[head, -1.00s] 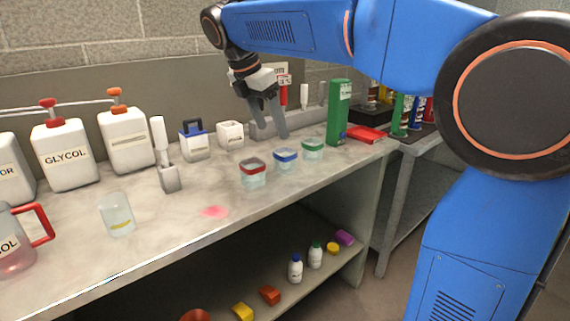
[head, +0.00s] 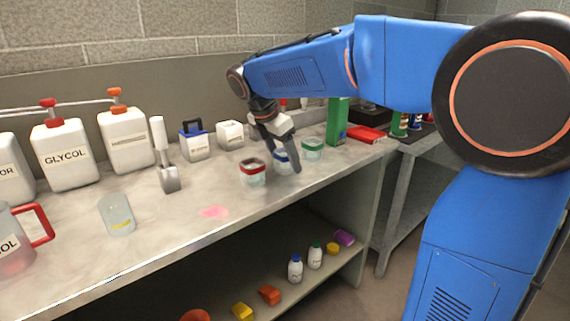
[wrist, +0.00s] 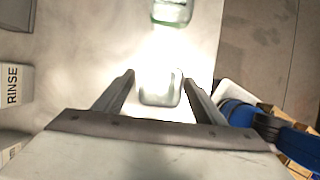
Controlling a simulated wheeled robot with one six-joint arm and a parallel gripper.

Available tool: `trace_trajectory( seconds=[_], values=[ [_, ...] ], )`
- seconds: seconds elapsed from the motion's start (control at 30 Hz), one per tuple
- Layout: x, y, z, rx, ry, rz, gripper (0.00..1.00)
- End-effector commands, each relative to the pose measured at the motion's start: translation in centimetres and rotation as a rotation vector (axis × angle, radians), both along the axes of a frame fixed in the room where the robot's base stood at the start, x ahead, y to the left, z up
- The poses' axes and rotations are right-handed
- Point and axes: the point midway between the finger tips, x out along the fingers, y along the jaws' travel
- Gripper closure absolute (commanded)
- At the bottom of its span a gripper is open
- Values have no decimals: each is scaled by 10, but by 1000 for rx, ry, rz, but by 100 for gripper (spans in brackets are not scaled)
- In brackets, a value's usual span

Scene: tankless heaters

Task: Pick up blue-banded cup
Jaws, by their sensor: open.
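The blue-banded cup (head: 280,168) is a small clear cup standing on the bench, between a red-banded cup (head: 252,174) on its left and a green-banded cup (head: 312,150) on its right. My gripper (head: 284,160) is open and low over it, partly hiding it in the head view. In the wrist view the cup (wrist: 160,90) shows between the two open fingers (wrist: 158,78), with gaps on both sides; glare washes out its band. The green-banded cup shows at the top of the wrist view (wrist: 172,12).
A green box (head: 337,120) and a red item (head: 366,134) stand to the right. A white container marked RINSE (wrist: 14,90) lies left in the wrist view. The bench front edge is close.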

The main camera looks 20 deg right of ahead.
Motion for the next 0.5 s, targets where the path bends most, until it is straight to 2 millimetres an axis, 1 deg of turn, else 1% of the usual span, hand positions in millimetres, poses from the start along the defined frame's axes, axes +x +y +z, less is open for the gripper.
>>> trace_trajectory(
  seconds=[0.1, 0.3, 0.33, 0.37, 0.4, 0.47, 0.5],
  values=[
    [0, -2, -5, 0, 1, 0, 36],
    [1, -2, -6, 0, 0, 0, 36],
    [1, -2, -6, 0, 0, 0, 41],
    [1, -2, -5, 0, 0, 0, 48],
    [1, -2, -5, 0, 0, 0, 57],
    [1, -2, -5, 0, 0, 0, 72],
    [1, -2, -5, 0, 0, 0, 81]
  ],
)
